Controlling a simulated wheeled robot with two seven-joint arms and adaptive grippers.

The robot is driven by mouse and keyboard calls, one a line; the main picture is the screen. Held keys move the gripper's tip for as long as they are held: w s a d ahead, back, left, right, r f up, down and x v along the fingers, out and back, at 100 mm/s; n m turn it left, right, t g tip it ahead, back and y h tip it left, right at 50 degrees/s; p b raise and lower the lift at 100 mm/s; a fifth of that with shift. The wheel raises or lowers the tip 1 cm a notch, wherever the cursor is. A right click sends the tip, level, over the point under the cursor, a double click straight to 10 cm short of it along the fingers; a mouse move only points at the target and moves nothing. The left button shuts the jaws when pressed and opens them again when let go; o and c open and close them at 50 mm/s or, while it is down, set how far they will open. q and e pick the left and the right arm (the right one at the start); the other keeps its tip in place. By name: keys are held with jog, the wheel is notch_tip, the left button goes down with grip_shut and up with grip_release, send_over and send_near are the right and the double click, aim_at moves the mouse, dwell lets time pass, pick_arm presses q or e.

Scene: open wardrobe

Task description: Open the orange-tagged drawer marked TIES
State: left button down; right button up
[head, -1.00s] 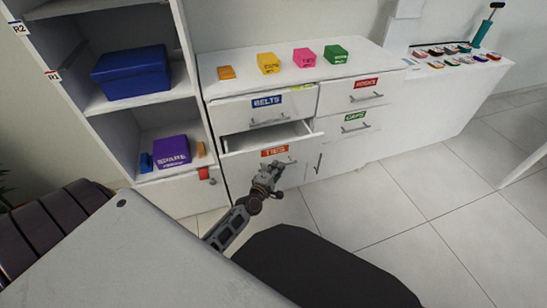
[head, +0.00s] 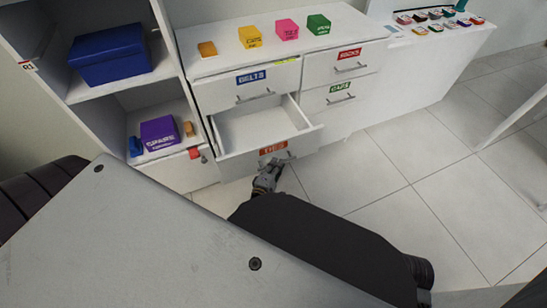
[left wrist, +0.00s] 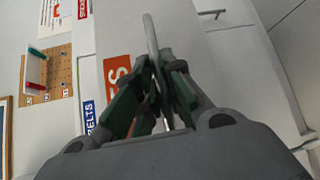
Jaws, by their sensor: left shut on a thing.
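The TIES drawer (head: 262,125) stands pulled out below the BELTS drawer, its empty white inside showing. Its orange TIES tag (head: 273,148) is on the front; the tag also shows in the left wrist view (left wrist: 116,72), partly covered. My left gripper (head: 273,166) is at the drawer front, just under the tag. In the left wrist view its fingers (left wrist: 157,85) are shut on the metal drawer handle (left wrist: 152,40). In the head view the gripper mostly hides the handle. My right gripper is not in view.
The BELTS (head: 250,78), SOCKS (head: 349,54) and CAPS (head: 340,88) fronts are shut. Several coloured boxes stand on the cabinet top (head: 225,55). Left shelves hold a blue box (head: 108,57) and a purple SPARE box (head: 159,133). The tiled floor (head: 390,170) on the right is clear.

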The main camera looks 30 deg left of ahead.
pick_arm(q)
jog(key=shift+s+d, duration=0.2)
jog(key=c, duration=1.5)
grip_release()
jog(key=shift+s+d+r, duration=0.15)
jog(key=shift+s+r, duration=0.15)
jog(key=shift+s, duration=1.65)
jog(key=shift+s+d+r, duration=0.1)
jog(key=shift+s+r, duration=0.15)
jog(key=shift+s, duration=1.75)
jog(key=shift+s+d+r, duration=0.15)
jog(key=shift+s+r, duration=0.15)
jog(key=shift+s, duration=1.65)
jog(key=shift+d, duration=0.1)
